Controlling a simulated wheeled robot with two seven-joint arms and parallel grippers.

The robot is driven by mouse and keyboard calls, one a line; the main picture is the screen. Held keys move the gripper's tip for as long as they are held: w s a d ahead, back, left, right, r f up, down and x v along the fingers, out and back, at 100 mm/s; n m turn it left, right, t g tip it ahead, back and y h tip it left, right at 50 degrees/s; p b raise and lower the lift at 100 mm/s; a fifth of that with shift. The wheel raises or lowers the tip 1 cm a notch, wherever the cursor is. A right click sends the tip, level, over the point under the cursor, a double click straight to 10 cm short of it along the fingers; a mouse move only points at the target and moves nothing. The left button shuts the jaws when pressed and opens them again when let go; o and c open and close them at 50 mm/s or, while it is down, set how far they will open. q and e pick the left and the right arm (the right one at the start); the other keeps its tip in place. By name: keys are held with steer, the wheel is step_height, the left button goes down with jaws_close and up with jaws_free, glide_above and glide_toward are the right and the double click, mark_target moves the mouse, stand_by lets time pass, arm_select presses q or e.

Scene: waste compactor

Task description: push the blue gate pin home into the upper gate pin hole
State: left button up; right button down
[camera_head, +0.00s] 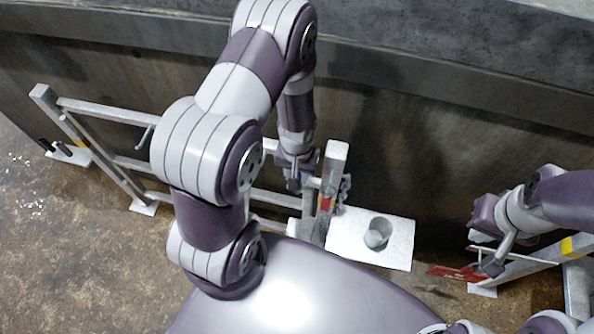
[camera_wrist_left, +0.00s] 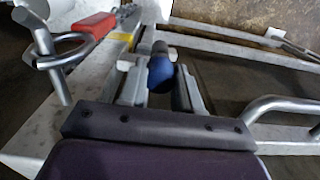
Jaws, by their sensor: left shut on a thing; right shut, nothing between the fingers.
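My left gripper (camera_head: 294,182) is at the gate post (camera_head: 336,160) in the head view, partly hidden by its own arm. In the left wrist view its fingers (camera_wrist_left: 160,88) are shut on the blue gate pin (camera_wrist_left: 161,76). The pin's blue end faces the camera and a dark part shows beyond it. The upper gate pin hole is not visible, so I cannot tell how deep the pin sits. My right gripper (camera_head: 492,262) is shut and empty, at the right by a red plate (camera_head: 456,272).
A white plate with a grey cup (camera_head: 377,233) stands right of the post. The barred gate (camera_head: 108,112) extends left along the dark wall (camera_head: 420,150). A red grip (camera_wrist_left: 95,25) and a metal ring (camera_wrist_left: 62,48) are left of the pin in the wrist view.

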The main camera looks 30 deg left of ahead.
arm_select(q)
steer(key=shift+f+b, duration=0.55)
steer(key=shift+f, duration=0.35)
steer(key=o, duration=1.1)
steer(key=shift+c, duration=0.4)
steer(key=shift+r, duration=0.1)
step_height(320, 180, up, 7)
steer(key=p, duration=0.7)
